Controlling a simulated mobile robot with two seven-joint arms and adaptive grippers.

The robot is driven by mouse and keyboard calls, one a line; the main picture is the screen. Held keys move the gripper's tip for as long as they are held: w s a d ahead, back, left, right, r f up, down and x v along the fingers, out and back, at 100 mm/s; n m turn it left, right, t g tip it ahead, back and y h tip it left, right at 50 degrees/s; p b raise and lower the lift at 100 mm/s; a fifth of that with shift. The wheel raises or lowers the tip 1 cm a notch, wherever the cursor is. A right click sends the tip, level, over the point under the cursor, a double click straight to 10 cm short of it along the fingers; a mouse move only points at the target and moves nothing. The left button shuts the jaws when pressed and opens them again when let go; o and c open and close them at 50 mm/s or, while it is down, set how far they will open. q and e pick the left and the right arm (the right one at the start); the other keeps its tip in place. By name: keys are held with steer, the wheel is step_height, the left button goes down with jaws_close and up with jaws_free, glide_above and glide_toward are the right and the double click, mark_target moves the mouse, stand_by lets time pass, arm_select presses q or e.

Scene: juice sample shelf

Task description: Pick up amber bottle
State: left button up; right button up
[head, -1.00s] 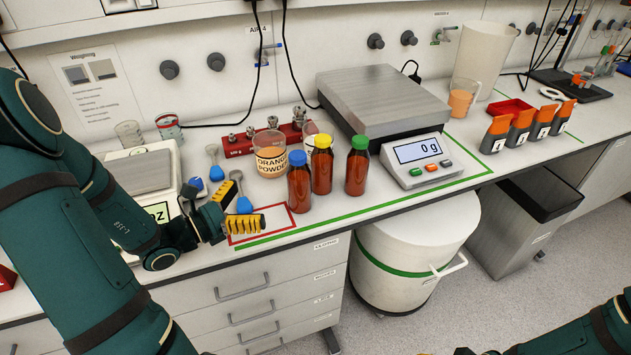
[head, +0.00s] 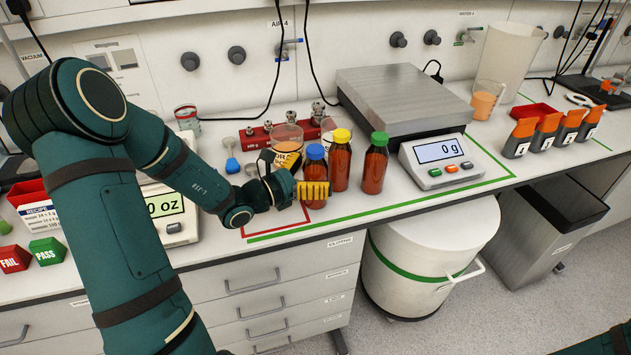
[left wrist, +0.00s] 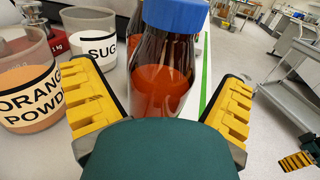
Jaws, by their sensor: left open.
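Three amber bottles stand in a row on the bench in the head view: one with a blue cap (head: 315,153), one with a yellow cap (head: 340,165) and one with a green cap (head: 375,168). My left gripper (head: 294,173) is open at the blue-capped bottle, with one yellow-padded finger in front of its lower body. In the left wrist view that bottle (left wrist: 165,75) stands upright between the spread fingers of the left gripper (left wrist: 160,80). Contact cannot be told. Yellow pads of my right gripper (left wrist: 298,160) show at the lower right there; their opening is unclear.
An orange powder beaker (left wrist: 28,85) and a sugar beaker (left wrist: 92,38) stand close to the left finger. A balance (head: 436,158) reading 0 g stands right of the bottles. A red weight rack (head: 262,139) is behind. The bench's front edge is close.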

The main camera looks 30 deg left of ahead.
arm_select(q)
steer(key=shift+w+d, duration=0.1)
steer(key=shift+w, duration=0.1)
steer(key=c, duration=1.4)
steer(key=shift+r, duration=0.1)
